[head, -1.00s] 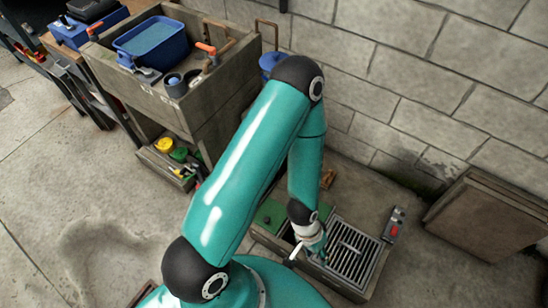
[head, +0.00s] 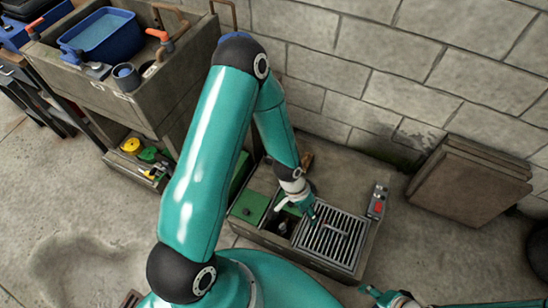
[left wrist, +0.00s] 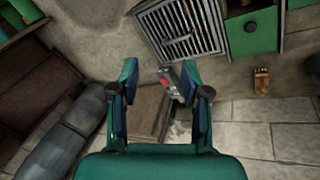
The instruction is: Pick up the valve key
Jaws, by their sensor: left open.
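A dark bar (head: 338,232) lies on the slatted grate (head: 352,253) of the floor pit; it may be the valve key, but its shape is too small to tell. The bar also shows in the left wrist view (left wrist: 180,38).
A grey box with a red button (head: 377,202) sits at the grate's right edge. A green lid (head: 249,208) covers the pit's left part. Brown slabs (head: 470,182) lean by the block wall (head: 400,70). A sink bench (head: 135,95) stands left.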

